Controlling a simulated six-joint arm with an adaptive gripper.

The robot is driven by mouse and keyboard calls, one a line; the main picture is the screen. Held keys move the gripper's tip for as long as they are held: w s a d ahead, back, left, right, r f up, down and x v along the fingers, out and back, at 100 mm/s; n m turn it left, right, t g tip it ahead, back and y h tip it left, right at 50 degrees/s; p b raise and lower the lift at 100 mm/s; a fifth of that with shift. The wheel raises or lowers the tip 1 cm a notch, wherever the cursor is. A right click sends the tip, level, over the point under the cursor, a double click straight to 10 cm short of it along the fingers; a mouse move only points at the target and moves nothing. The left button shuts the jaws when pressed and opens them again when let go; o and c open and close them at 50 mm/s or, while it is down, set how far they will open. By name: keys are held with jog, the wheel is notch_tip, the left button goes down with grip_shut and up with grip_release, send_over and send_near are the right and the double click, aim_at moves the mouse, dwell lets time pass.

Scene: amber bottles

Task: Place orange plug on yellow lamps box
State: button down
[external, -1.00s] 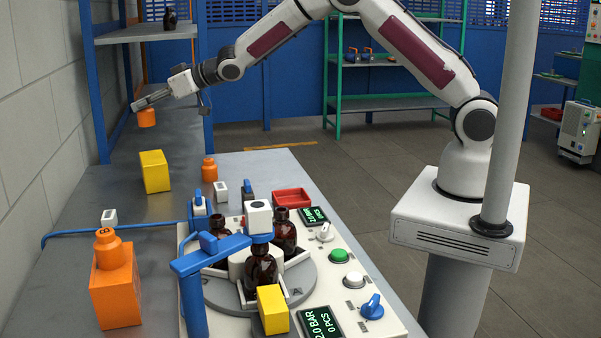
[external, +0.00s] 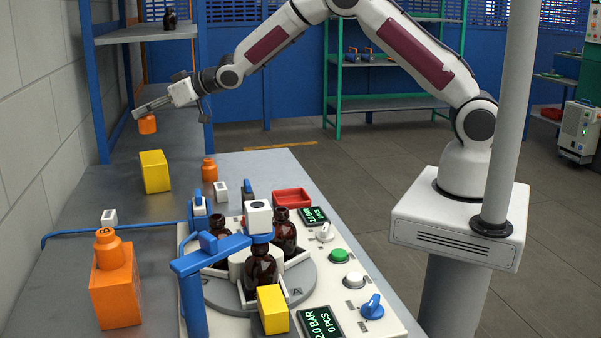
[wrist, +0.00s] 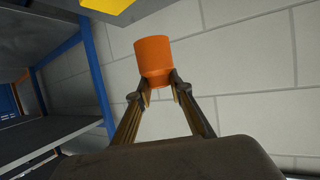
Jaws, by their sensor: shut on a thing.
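My gripper (external: 146,111) is shut on an orange plug (external: 147,125) at the upper left of the external view. In the wrist view the plug (wrist: 154,60) sits between the fingertips (wrist: 161,86). A yellow box (external: 155,172) stands on the grey bench, in front of and a little below the plug in the picture. Plug and box are apart. A yellow corner (wrist: 112,8) shows at the top of the wrist view. A smaller yellow box (external: 273,309) is on the machine. No lamps label is readable on either box.
Another orange plug (external: 209,171) stands on the bench, and one (external: 108,248) sits on an orange box (external: 115,295). The wall (external: 40,120) and a blue-posted shelf (external: 99,100) flank my gripper. Dark bottles (external: 261,268) stand on the turntable.

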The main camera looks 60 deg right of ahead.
aim_at(147, 126)
jog(key=shift+f, duration=2.2)
jog(key=shift+f, duration=0.1)
jog(key=shift+f, duration=1.75)
jog(key=shift+f, duration=0.2)
jog(key=c, duration=1.8)
grip_release()
jog(key=shift+r, duration=0.2)
jog(key=shift+s+d+r, duration=0.25)
jog(key=shift+s, duration=0.35)
jog(key=shift+v, duration=5.3)
